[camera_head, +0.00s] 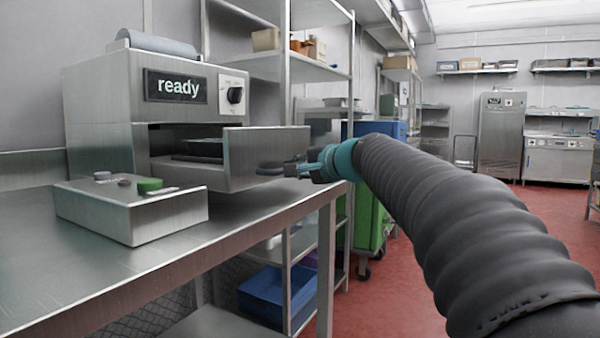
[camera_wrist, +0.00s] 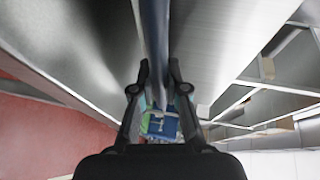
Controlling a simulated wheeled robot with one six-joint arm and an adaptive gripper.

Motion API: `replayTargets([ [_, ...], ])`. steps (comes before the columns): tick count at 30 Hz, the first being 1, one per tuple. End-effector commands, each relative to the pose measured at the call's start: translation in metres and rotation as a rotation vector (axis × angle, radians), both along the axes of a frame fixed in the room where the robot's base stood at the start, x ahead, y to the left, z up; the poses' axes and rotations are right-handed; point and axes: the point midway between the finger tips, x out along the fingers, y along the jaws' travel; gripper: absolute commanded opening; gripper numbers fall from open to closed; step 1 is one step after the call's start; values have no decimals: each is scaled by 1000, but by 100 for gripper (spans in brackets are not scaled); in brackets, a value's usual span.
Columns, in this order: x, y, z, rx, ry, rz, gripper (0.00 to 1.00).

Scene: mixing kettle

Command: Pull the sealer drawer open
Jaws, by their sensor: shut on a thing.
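The sealer (camera_head: 100,110) is a steel box on the bench at the left in the head view, with a display reading "ready". Its drawer (camera_head: 240,158) stands out from the front, and a dark tray (camera_head: 198,148) shows inside. My gripper (camera_head: 290,170) is at the drawer's front, at the handle (camera_head: 268,168). In the wrist view my gripper (camera_wrist: 160,80) has its two fingers on either side of a dark bar, the handle (camera_wrist: 154,35), and is shut on it. The drawer front (camera_wrist: 215,45) shows beside the bar.
A control box (camera_head: 135,208) with a green button sits on the bench (camera_head: 60,270) in front of the sealer. A shelf rack (camera_head: 290,75) stands behind the drawer. Green and blue bins (camera_head: 365,215) stand beyond my arm. Red floor (camera_head: 400,300) is open at the right.

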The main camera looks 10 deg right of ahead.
Motion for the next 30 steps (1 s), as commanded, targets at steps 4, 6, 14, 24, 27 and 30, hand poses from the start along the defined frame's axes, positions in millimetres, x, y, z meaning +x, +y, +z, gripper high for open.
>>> replayTargets([
  [4,-1,0,0,0,1,3,0],
  [6,-1,0,0,0,1,3,0],
  [14,-1,0,0,1,1,2,39],
  [24,-2,-2,1,0,0,0,39],
  [27,-9,-6,3,0,-1,-3,39],
  [30,-22,-12,6,0,-1,-3,39],
])
